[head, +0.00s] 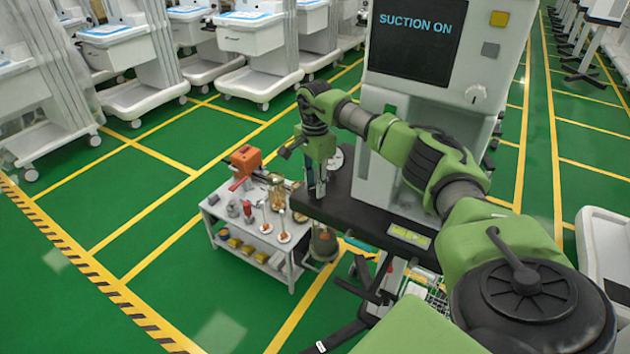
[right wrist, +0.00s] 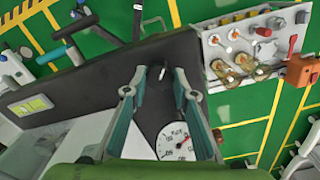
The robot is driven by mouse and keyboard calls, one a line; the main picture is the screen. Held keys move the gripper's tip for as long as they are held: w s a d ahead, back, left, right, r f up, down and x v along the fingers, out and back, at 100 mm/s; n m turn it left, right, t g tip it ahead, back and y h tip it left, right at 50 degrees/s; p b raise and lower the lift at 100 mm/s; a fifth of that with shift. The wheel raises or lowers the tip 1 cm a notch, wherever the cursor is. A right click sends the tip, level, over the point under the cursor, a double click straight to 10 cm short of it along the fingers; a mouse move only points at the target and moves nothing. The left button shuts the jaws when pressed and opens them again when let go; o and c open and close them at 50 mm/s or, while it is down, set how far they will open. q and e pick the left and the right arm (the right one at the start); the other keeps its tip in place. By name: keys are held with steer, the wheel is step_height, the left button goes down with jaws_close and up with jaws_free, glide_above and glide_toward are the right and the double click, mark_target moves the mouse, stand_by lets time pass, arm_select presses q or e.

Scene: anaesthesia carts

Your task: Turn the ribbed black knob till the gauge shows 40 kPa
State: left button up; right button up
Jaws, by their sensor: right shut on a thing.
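The ribbed black knob (right wrist: 157,73) sits on the dark shelf of the machine, between my right fingertips in the right wrist view. My right gripper (right wrist: 159,76) is shut on it, with one teal finger on each side. In the head view my right gripper (head: 318,190) points down at the left end of the shelf, and the knob is hidden there. The round white gauge (right wrist: 175,142) lies beside the right finger, partly covered; I cannot read its value. In the head view its pale face (head: 336,159) shows just behind my gripper. My left gripper is not in view.
The grey machine (head: 382,178) has a screen (head: 417,38) reading "SUCTION ON". A low metal cart (head: 249,238) with an orange tool (head: 246,160), jars and small items stands left of the shelf (head: 362,212). Several white carts (head: 252,45) stand behind. Green floor is open at left.

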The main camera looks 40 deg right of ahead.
steer(key=m+p, duration=0.2)
steer(key=m, duration=0.5)
steer(key=shift+r, duration=0.1)
steer(key=m, duration=0.3)
steer(key=shift+m+p, duration=0.8)
steer(key=shift+m, duration=1.3)
steer(key=o, duration=1.1)
step_height(320, 180, up, 12)
steer(key=shift+f, duration=0.1)
